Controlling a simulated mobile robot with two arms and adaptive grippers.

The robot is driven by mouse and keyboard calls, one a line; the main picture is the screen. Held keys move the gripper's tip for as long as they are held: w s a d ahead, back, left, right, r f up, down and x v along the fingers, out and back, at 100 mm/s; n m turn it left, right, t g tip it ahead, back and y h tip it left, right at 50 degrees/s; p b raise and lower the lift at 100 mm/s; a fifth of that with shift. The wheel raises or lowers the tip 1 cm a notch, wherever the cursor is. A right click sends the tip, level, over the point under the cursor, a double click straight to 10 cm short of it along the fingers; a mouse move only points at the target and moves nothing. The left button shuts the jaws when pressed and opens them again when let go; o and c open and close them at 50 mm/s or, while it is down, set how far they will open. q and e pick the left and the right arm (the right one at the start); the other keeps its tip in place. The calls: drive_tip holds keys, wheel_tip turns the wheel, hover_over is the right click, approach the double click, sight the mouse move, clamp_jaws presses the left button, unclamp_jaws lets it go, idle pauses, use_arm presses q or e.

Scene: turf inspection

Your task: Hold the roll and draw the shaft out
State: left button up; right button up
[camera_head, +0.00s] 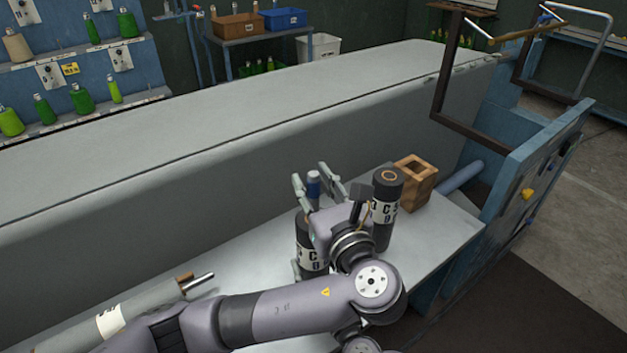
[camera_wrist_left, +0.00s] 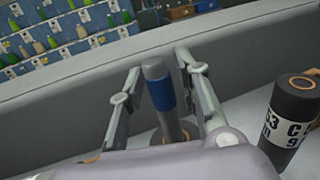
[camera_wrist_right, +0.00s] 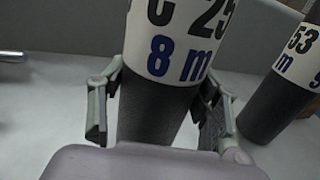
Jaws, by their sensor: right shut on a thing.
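A dark roll (camera_head: 304,228) with a white label stands upright on the grey bench. The grey shaft (camera_head: 313,187) with a blue band sticks up from its top, and it shows clearly in the left wrist view (camera_wrist_left: 158,92). My left gripper (camera_head: 313,182) is open, one finger on each side of the shaft, with gaps between. My right gripper (camera_wrist_right: 158,115) is shut on the lower part of the roll, whose label reads "8 m" in the right wrist view (camera_wrist_right: 160,110). My left arm hides part of the roll in the head view.
A second dark labelled roll (camera_head: 383,222) stands close at the right, beside a wooden box (camera_head: 423,185). A lying grey roll (camera_head: 140,308) with a metal rod is at the lower left. A long grey raised block (camera_head: 250,165) runs behind the bench. A blue panel (camera_head: 520,190) stands at right.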

use_arm(q)
clamp_jaws()
idle(0.3)
idle(0.5)
